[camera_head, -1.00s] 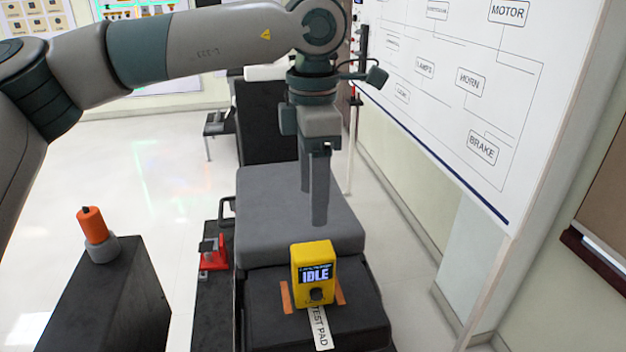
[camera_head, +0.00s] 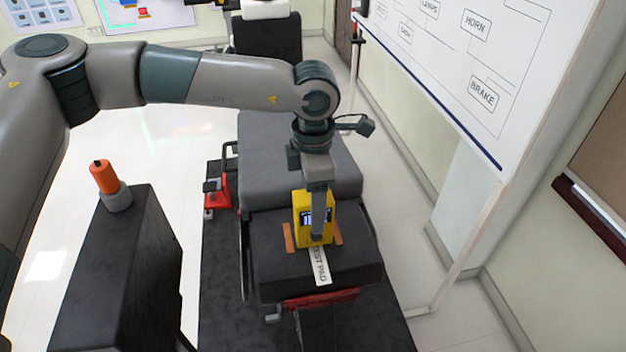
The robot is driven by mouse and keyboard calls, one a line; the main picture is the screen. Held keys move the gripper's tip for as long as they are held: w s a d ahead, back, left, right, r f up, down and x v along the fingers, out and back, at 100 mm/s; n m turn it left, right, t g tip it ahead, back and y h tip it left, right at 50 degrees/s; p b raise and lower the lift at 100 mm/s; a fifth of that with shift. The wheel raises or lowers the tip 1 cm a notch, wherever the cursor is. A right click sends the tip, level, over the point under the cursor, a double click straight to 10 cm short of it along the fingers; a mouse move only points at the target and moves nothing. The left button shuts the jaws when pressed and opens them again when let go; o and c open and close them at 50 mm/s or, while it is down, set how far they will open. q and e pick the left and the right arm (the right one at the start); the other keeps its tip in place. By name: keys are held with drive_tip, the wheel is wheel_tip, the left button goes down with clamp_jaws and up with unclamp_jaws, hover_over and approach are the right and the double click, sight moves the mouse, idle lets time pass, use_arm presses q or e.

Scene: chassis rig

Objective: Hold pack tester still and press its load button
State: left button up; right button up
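The yellow pack tester (camera_head: 299,222) stands upright on the black pad of the seat, between two orange strips. Its screen (camera_head: 307,216) is partly covered, and the text cannot be read. My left gripper (camera_head: 318,232) has come down at the tester from above. One dark finger hangs in front of the tester's face, with its tip low near the button. The button is hidden or merges with the fingertip, so I cannot tell if they touch. The other finger is hidden, so opening and grip are unclear. My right gripper is out of view.
A label reading TEST PAD (camera_head: 320,268) lies in front of the tester. At left, an orange cylinder in a grey holder (camera_head: 107,180) stands on a black cabinet (camera_head: 118,262). A red item (camera_head: 217,188) sits left of the seat. A whiteboard (camera_head: 470,60) stands at right.

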use_arm(q)
drive_tip(key=shift+f, duration=0.65)
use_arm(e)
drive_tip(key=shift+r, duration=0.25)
use_arm(q)
drive_tip(key=c, duration=1.3)
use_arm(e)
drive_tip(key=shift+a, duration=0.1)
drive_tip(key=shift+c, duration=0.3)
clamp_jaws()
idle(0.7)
